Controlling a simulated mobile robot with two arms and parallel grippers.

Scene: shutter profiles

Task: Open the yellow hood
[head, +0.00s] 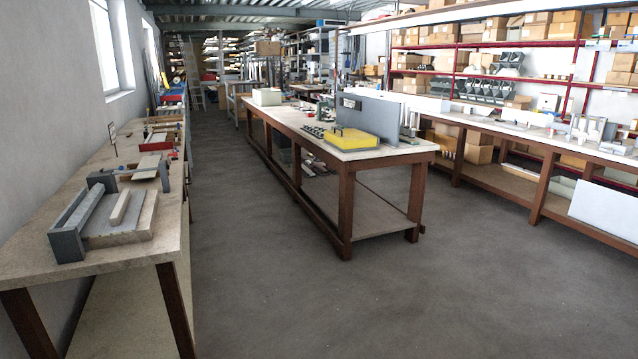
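The yellow hood (352,139) is a low, flat yellow cover on top of the middle workbench (376,154), close to its near end. It looks shut, lying flat. A grey upright panel (368,115) stands right behind it. Small dark parts (314,131) lie to its left. Neither of my grippers is in the head view, so their state does not show.
A left workbench (30,268) along the wall carries a grey fixture (68,243). A long right bench (500,132) stands below red shelves with cardboard boxes (568,22). Grey floor (330,305) is clear before the middle bench and in the aisles either side.

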